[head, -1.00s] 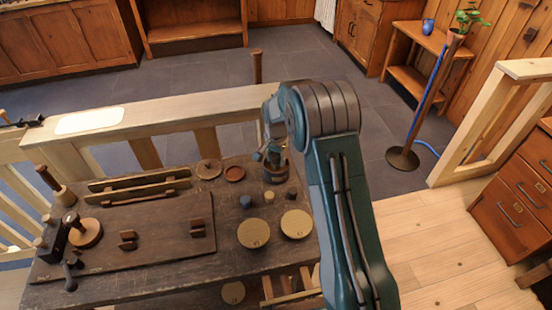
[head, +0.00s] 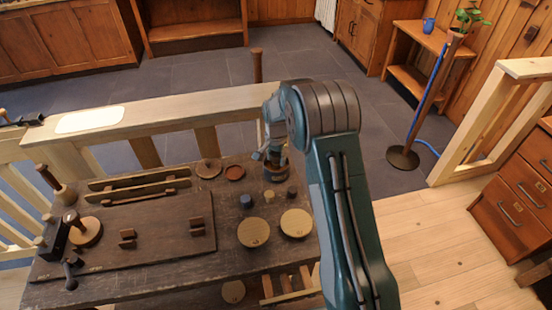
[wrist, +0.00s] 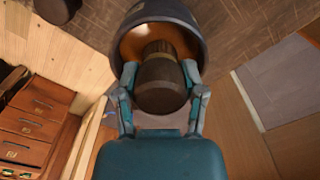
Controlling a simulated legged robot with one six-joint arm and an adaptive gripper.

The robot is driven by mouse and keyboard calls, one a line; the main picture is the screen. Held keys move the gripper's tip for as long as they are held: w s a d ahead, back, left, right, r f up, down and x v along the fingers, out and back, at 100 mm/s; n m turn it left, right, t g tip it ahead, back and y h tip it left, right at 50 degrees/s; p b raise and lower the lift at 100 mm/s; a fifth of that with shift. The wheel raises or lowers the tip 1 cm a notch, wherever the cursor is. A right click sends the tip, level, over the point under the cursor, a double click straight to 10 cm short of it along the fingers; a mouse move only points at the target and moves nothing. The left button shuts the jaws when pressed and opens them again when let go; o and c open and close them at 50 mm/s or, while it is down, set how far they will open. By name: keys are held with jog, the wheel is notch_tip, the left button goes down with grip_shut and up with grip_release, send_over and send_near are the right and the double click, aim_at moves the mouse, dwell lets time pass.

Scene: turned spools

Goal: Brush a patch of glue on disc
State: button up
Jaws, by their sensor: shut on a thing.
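My gripper (wrist: 160,95) is shut on a dark brown, rounded handle (wrist: 160,85), which I take for the glue brush. The handle points at the wrist camera and sits in front of the mouth of a dark grey pot (wrist: 192,24) with an orange-brown inside. Any bristles are hidden behind the handle. In the head view my gripper (head: 270,154) is at the pot (head: 276,177), near the bench's far right. Two pale round discs, a left one (head: 253,233) and a right one (head: 296,223), lie flat nearer the camera. I cannot tell which is meant.
Small blue (head: 246,201), tan (head: 269,196) and dark (head: 291,192) pieces stand between pot and discs. A brown disc (head: 209,168) and a reddish dish (head: 235,173) lie left of the pot. A dark board (head: 150,240) fills the left. A pale rail (head: 180,109) runs behind.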

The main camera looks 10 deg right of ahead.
aim_at(276, 154)
jog(key=shift+r, duration=3.45)
jog(key=shift+s, duration=0.1)
